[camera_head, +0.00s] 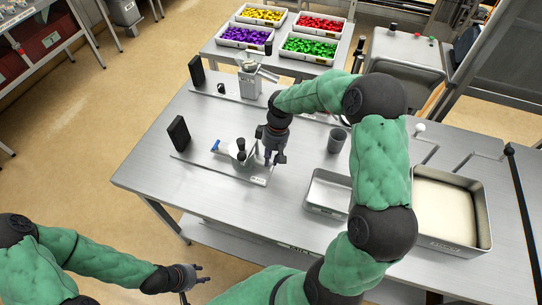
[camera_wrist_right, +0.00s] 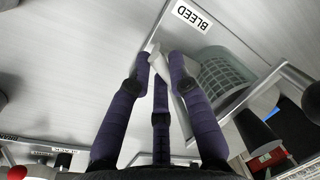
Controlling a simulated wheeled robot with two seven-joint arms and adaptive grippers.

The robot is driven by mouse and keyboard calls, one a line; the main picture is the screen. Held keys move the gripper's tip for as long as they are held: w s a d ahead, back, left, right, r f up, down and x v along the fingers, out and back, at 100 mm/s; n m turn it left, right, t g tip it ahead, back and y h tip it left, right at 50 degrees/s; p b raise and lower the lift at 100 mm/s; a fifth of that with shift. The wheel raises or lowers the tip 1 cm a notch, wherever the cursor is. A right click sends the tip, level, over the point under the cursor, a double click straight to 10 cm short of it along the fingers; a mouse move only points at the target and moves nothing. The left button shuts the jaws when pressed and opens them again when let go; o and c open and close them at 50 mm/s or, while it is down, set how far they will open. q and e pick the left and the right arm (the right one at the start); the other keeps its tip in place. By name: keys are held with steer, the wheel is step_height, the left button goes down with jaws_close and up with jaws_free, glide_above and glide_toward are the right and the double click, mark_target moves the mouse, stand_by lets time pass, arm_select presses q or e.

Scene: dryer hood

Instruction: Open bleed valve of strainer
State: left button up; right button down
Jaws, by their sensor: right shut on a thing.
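The strainer (camera_head: 238,148) is a pale fitting with a blue handle (camera_head: 215,145) and a dark knob, on a metal base plate on the table. A white BLEED label (camera_head: 258,181) lies at the plate's near right end; it also shows in the right wrist view (camera_wrist_right: 192,17). My right gripper (camera_head: 270,158) points down at the strainer's right side. In the wrist view its purple fingers (camera_wrist_right: 160,66) are shut on a small pale piece, seemingly the bleed valve; the fingers hide part of it. My left gripper (camera_head: 200,274) is open and empty, low at left, off the table.
A black block (camera_head: 179,134) stands left of the strainer, and another fixture (camera_head: 249,80) stands behind it. A grey cup (camera_head: 337,140), a small tray (camera_head: 328,192) and a large pan (camera_head: 450,211) are to the right. Bins of coloured pieces are on the back table.

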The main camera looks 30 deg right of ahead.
steer(key=n, duration=0.1)
steer(key=n+p, duration=0.1)
steer(key=n, duration=0.3)
steer(key=shift+w+g, duration=0.25)
steer(key=shift+g, duration=0.15)
steer(key=shift+h+p, duration=0.3)
steer(key=c, duration=1.1)
jaws_free()
steer(key=shift+a, duration=0.1)
steer(key=r, duration=0.4)
steer(key=w+d+r, duration=0.1)
steer(key=r, duration=0.6)
steer(key=shift+w+d+r, duration=0.25)
steer(key=shift+d+r, duration=0.1)
steer(key=shift+d, duration=0.05)
